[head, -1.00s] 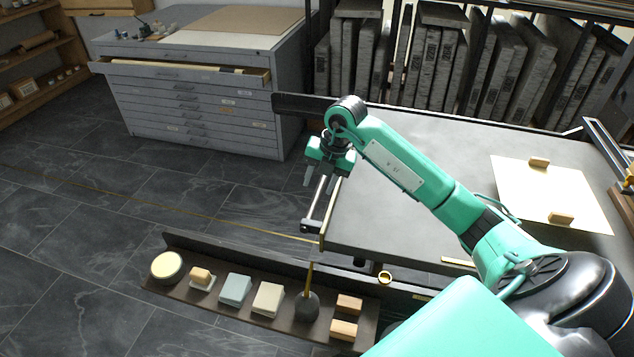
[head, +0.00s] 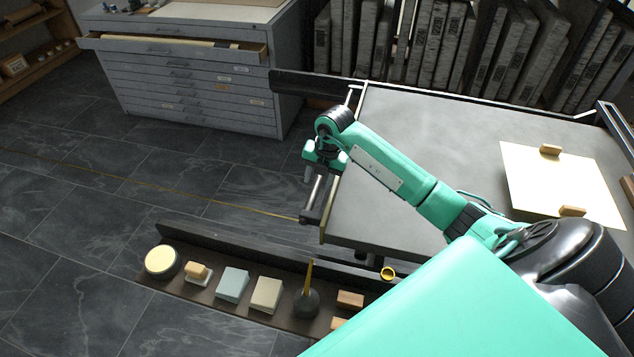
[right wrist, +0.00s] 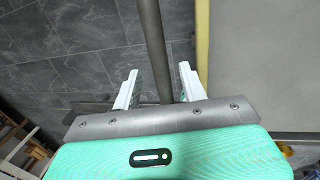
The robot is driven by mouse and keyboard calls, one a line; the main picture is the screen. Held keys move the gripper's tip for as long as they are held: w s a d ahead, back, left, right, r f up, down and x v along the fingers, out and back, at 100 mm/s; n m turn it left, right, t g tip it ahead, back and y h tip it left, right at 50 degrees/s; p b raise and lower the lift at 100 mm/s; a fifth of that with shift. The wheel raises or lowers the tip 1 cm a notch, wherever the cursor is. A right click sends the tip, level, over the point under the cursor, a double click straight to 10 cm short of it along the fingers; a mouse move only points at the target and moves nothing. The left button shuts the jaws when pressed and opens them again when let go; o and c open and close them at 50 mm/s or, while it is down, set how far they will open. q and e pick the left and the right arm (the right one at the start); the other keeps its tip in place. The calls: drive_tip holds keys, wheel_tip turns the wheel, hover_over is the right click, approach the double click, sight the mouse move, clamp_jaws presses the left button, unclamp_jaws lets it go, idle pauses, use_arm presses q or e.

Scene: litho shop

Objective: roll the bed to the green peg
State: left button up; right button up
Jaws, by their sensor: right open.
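The bed (head: 420,140) is a wide grey slab with a pale brass strip along its left edge. A round metal bar handle (head: 317,192) runs along that edge; it also shows in the right wrist view (right wrist: 153,45). My right gripper (head: 318,172) is over this bar, its jaws open. In the right wrist view the bar passes between the two white fingers of the gripper (right wrist: 158,86), with a gap on each side. I cannot make out a green peg in either view. My left gripper is not in view.
A cream sheet (head: 540,190) with two wooden blocks lies on the bed. A dark shelf (head: 205,297) in front holds a round tin, sponges, blocks and a dark bulb. A grey drawer cabinet (head: 200,90) with an open drawer stands behind. Floor left of the bed is clear.

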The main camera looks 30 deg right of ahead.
drive_tip(key=shift+w+a+f, duration=0.1)
drive_tip(key=shift+f, duration=0.55)
drive_tip(key=shift+w+a+f, duration=0.1)
drive_tip(key=shift+f, duration=0.55)
clamp_jaws()
drive_tip(key=shift+s+d, duration=0.1)
